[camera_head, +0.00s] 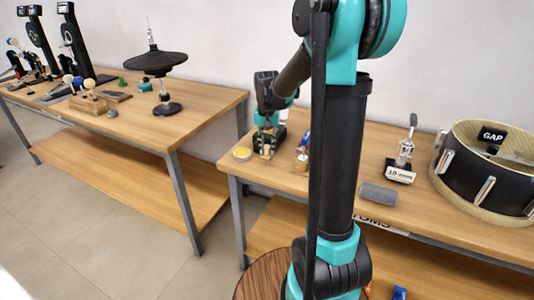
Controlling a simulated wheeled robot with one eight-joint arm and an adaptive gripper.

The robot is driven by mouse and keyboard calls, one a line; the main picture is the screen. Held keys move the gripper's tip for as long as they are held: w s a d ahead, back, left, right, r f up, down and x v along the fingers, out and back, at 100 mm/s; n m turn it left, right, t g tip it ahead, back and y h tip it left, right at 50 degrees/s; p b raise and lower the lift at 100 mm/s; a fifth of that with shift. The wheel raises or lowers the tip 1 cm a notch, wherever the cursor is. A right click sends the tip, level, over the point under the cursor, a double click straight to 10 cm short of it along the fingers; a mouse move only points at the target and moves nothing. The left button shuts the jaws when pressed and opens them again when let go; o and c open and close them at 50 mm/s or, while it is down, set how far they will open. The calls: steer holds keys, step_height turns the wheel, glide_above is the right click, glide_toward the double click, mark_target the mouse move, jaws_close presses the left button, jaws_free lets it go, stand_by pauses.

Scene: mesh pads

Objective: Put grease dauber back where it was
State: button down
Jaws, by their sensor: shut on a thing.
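My gripper (267,149) points down at the left end of the right-hand table (345,148), close above its top. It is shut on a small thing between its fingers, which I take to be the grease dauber. The fingers hide most of it, and I cannot tell whether it touches the table. A small round tin with a yellow top (242,154) stands just left of the gripper. A wooden holder (300,165) with blue and red pieces upright in it stands just right of the gripper.
A grey block (378,194), a lever press (402,165) and a large drum (484,177) stand further right. The left table (205,95) bears a black round stand (157,62) and several small tools. My arm hides the middle of the right-hand table.

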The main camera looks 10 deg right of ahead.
mark_target(267, 146)
steer(key=shift+f, duration=1.3)
steer(key=shift+f, duration=0.15)
steer(key=c, duration=1.3)
jaws_free()
step_height(267, 146, up, 12)
steer(key=s+d+f+n+t, duration=0.1)
steer(key=s+f, duration=0.4)
steer(key=s, duration=0.2)
steer(key=s+d+f+n+t, duration=0.1)
steer(key=s+f, duration=0.4)
steer(key=s, duration=0.2)
steer(key=s+d+f+n+t, duration=0.2)
steer(key=s+f, duration=0.4)
steer(key=s, duration=0.2)
steer(key=shift+f, duration=0.1)
